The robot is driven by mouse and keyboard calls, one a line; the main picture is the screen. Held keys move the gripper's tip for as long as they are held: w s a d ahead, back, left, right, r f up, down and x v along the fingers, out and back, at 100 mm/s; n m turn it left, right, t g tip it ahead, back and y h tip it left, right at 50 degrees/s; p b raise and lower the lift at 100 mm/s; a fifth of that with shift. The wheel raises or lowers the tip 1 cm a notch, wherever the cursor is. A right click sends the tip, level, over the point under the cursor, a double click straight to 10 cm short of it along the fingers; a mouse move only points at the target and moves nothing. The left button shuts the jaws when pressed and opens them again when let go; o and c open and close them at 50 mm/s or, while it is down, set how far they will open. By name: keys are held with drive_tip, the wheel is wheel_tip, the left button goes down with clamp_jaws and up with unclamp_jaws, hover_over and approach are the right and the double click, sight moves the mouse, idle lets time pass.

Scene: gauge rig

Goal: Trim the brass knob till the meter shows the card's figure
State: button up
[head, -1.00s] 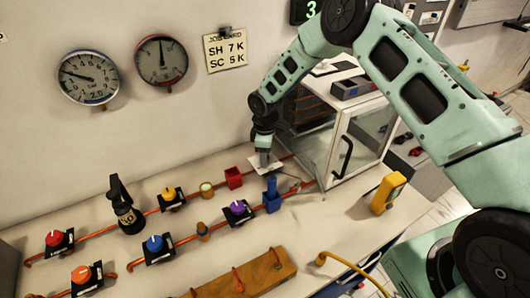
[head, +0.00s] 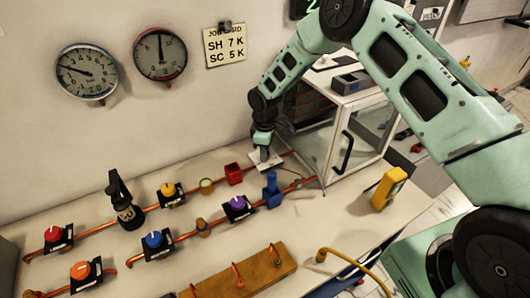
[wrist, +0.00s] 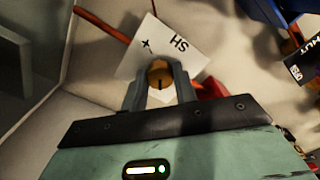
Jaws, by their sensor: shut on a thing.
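The brass knob (wrist: 159,72) shows in the wrist view, a round top with a dark line, on a white plate (wrist: 140,48) lettered SH. My gripper (wrist: 161,84) is shut on the knob, one finger on each side. In the head view my gripper (head: 264,151) reaches down to the white plate (head: 274,161) and hides the knob. The card (head: 225,46) on the wall reads SH 7 K and SC 5 K. A blue-rimmed meter (head: 87,72) has its needle to the left and slightly up. A red-rimmed meter (head: 160,54) has its needle nearly straight up.
A glass-sided cabinet (head: 340,140) stands close right of my gripper. A red cup (head: 233,173) and a blue fitting (head: 271,190) stand close by. Coloured valve knobs, such as the purple one (head: 238,203), sit along copper pipes.

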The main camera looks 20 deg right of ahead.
drive_tip(key=m+b, duration=0.2)
drive_tip(key=m, duration=0.1)
drive_tip(key=shift+f, duration=0.15)
drive_tip(key=shift+m+b, duration=1.3)
drive_tip(key=shift+m, duration=0.5)
drive_tip(key=o, duration=1)
drive_tip(key=shift+c, duration=0.2)
drive_tip(key=shift+r, duration=0.2)
wheel_tip(320, 180, up, 17)
drive_tip(key=b, duration=0.3)
drive_tip(key=shift+r+b, duration=0.15)
drive_tip(key=shift+b, duration=0.2)
